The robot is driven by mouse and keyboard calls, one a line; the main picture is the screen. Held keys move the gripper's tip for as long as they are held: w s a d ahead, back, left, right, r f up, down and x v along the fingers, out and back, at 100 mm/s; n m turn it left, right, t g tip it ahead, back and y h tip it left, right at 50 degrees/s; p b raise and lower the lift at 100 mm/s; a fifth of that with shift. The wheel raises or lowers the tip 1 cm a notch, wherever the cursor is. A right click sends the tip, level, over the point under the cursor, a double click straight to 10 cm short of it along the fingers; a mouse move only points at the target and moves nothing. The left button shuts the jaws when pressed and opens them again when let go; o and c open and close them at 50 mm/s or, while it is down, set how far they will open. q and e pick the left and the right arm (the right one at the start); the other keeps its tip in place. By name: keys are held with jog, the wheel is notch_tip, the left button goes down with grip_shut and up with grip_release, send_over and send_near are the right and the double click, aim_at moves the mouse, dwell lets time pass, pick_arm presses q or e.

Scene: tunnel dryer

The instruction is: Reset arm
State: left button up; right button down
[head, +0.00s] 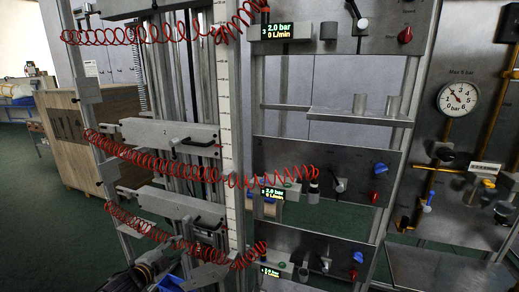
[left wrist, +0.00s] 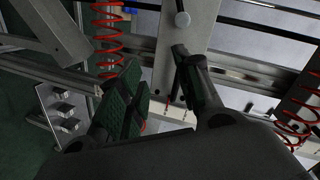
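My left gripper (head: 150,266) is low at the left in the head view, dark and partly cut by the bottom edge, in front of the lower part of the rack. In the left wrist view its two fingers (left wrist: 158,92) stand apart with a gap between them. Nothing is clearly held. A grey panel (left wrist: 188,30) with a round knob lies beyond the fingertips; whether a finger touches it I cannot tell. My right gripper shows in neither view.
A metal rack carries grey drawer-like units (head: 170,135) with black handles, and red coiled hoses (head: 130,152) hang across it. Control panels (head: 325,172) with knobs and a pressure gauge (head: 458,98) stand to the right. Green floor shows at left.

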pick_arm(q)
jog(key=a+f+n+g+y, duration=0.2)
jog(key=a+f+n+y, duration=0.4)
jog(key=a+f, duration=1.25)
jog(key=s+a+f+n+g+y, duration=0.15)
jog(key=s+a+f, duration=0.25)
jog(key=s+f, duration=0.5)
jog(key=s+a+f+n+g+h, duration=0.1)
jog(key=s+a+f+n+g, duration=0.35)
jog(key=f, duration=0.75)
jog(key=s+d+f+g, duration=0.2)
jog(key=s+d+f, duration=0.3)
jog(key=s+f, duration=0.55)
jog(key=s+d+f+g, duration=0.1)
jog(key=s+d+f, duration=0.45)
jog(key=s, duration=0.85)
jog(key=s+d+f+n+g+h, duration=0.1)
jog(key=s+d+f, duration=0.3)
jog(key=s+d, duration=0.4)
jog(key=s+d+f+g+h, duration=0.1)
jog(key=s+d+f, duration=0.2)
jog(key=s+d, duration=0.6)
jog(key=shift+s+f+n, duration=0.4)
jog(key=shift+s, duration=0.15)
